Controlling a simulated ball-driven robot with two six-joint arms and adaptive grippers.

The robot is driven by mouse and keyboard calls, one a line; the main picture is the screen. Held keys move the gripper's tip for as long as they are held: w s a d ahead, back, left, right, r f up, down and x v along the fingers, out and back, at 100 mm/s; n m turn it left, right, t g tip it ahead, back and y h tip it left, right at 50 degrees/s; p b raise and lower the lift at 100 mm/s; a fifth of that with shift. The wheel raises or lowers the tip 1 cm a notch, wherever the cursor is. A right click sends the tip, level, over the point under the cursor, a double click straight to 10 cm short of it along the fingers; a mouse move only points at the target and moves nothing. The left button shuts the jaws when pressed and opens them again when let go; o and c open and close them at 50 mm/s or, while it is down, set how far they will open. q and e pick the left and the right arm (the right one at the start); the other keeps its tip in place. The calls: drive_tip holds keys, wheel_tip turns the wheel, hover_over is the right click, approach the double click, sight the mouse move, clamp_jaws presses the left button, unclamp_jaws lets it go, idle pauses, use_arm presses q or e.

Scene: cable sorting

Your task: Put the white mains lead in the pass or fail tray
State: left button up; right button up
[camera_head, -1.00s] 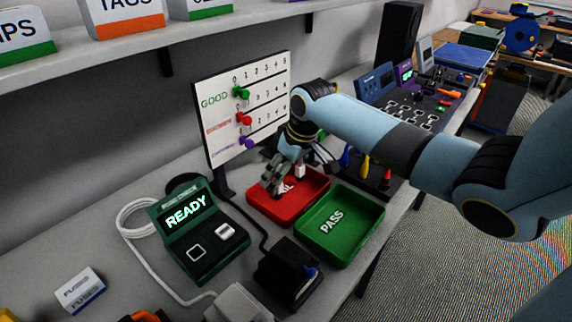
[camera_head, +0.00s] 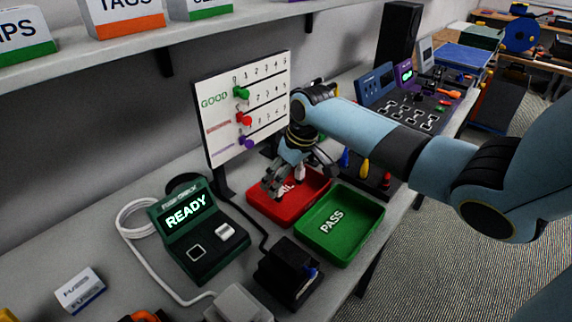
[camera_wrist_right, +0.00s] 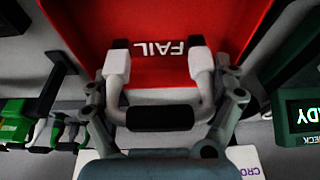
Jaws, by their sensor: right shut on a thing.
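My right gripper (camera_head: 280,178) is at the red FAIL tray (camera_head: 264,211), over its back left part. In the right wrist view the gripper (camera_wrist_right: 161,104) is shut on the white mains lead (camera_wrist_right: 117,68), a U-shaped white piece with a black middle part and two white ends pointing over the tray floor (camera_wrist_right: 205,18). In the head view a small white part of the lead (camera_head: 300,172) shows beside the fingers. I cannot tell whether the lead touches the tray floor. The green PASS tray (camera_head: 340,230) stands empty to the right. My left gripper is out of view.
A green tester (camera_head: 202,240) reading READY stands left of the trays, with a white cable beside it. A black box (camera_head: 288,272) sits in front of the trays. A tally board (camera_head: 225,145) with coloured pegs stands behind. Coloured tools stand at the right.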

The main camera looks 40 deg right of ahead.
drive_tip(key=shift+f+p, duration=0.3)
drive_tip(key=shift+f, duration=0.1)
idle(1.0)
drive_tip(key=o, duration=0.9)
wheel_tip(320, 180, up, 8)
drive_tip(key=p, duration=0.8)
drive_tip(key=shift+p, duration=0.3)
